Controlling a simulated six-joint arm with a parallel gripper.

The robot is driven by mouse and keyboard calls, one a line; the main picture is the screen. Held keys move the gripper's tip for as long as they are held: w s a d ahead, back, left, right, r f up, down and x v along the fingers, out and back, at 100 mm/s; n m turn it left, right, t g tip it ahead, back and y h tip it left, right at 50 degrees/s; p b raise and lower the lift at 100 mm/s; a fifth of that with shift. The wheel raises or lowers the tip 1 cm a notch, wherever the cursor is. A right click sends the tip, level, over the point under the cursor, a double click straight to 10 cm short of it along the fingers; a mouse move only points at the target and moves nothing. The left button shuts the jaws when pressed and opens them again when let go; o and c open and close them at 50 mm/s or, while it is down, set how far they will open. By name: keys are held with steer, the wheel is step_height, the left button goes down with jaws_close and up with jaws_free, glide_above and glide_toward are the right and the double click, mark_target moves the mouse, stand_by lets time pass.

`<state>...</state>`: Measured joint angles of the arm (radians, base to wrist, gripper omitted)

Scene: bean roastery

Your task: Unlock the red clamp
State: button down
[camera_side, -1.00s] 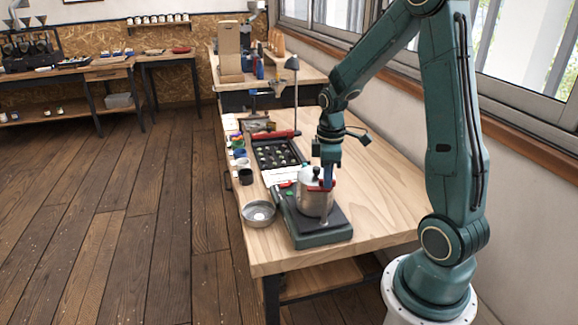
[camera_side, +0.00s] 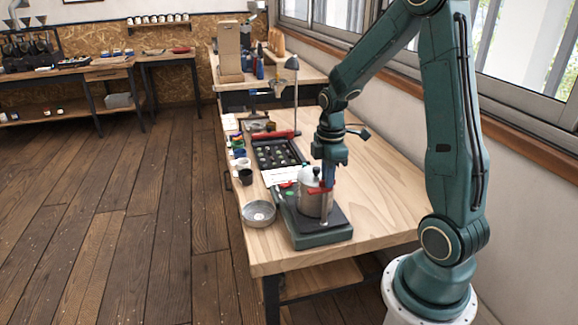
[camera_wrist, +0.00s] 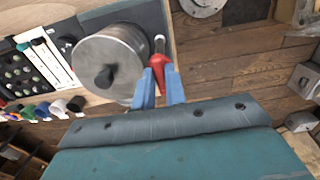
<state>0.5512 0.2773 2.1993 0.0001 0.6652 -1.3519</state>
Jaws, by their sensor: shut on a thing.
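The red clamp (camera_wrist: 162,66) shows in the wrist view as a red lever at the edge of a round metal canister (camera_wrist: 112,66) with a black knob on its lid. My gripper (camera_wrist: 160,77) has its two blue fingers closed on the red lever. In the side view, the red clamp (camera_side: 319,190) is at the canister's upper right, partly hidden by my gripper (camera_side: 327,185). The canister (camera_side: 311,203) stands upright on a dark green base (camera_side: 318,238). The fingers hide part of the lever, and its latch state is unclear.
A round metal dish (camera_side: 258,213) sits left of the base. A black tray (camera_side: 277,153) with small round items, a white sheet (camera_side: 284,176) and several small cups are behind it. A thin lamp (camera_side: 294,95) stands farther back. The wooden tabletop (camera_side: 378,185) is clear on the right.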

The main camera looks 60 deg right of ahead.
steer(key=c, duration=1.4)
jaws_free()
steer(key=shift+c, duration=0.2)
step_height(320, 180, up, 14)
steer(key=s+a+r+m+t, duration=0.1)
steer(key=s+a+m, duration=0.3)
steer(key=a, duration=0.5)
steer(key=s+a+r+m+t, duration=0.1)
steer(key=s+a+m+t, duration=0.3)
steer(key=s+a, duration=0.3)
steer(key=shift+s+a+r+m+t, duration=0.2)
steer(key=shift+a+r+m+t, duration=0.15)
steer(key=shift+a+m, duration=0.45)
